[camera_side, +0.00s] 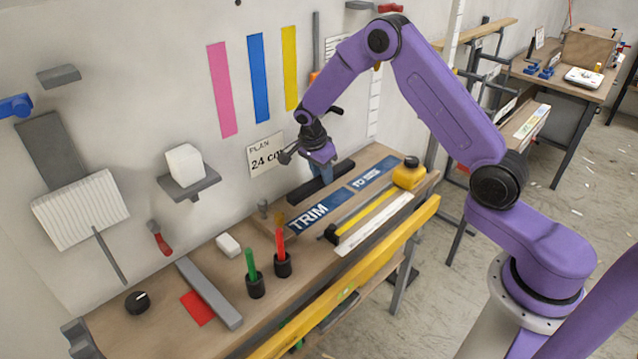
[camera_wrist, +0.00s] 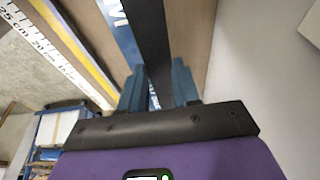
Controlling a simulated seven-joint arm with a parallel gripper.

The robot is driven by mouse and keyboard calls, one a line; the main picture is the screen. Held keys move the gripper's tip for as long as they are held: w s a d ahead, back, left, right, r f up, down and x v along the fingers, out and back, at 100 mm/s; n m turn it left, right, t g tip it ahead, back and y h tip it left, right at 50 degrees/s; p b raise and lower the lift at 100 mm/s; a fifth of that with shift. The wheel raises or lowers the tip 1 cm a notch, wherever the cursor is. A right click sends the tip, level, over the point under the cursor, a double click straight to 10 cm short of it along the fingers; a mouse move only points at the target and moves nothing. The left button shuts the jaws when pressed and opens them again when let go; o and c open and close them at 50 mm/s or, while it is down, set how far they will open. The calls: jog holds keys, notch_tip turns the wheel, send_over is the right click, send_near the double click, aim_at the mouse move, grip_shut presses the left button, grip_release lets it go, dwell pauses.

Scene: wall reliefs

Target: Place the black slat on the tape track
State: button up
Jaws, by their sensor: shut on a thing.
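The black slat (camera_side: 318,186) is long and thin and is held roughly level, low over the bench by the wall. My gripper (camera_side: 325,172) is shut on it, with blue fingers on either side of it in the wrist view (camera_wrist: 158,88). The slat (camera_wrist: 152,35) runs away between the fingers there. The blue tape track (camera_side: 345,196), with white lettering reading TRIM, lies on the bench in front of the slat, about parallel. In the wrist view the slat hides part of the blue tape (camera_wrist: 120,28). I cannot tell whether the slat touches the bench.
A yellow strip and a white ruler (camera_side: 375,222) lie in front of the tape, with a yellow tape measure (camera_side: 408,174) at the right. Black cups with green and red markers (camera_side: 282,262) stand at the left. The wall (camera_side: 225,150) is close behind.

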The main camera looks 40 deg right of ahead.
aim_at(318, 177)
jog(key=shift+w+f, duration=0.3)
jog(key=shift+f, duration=0.1)
jog(key=shift+w+f, duration=0.2)
jog(key=shift+f, duration=1.55)
jog(key=o, duration=0.9)
jog(key=shift+f, duration=0.15)
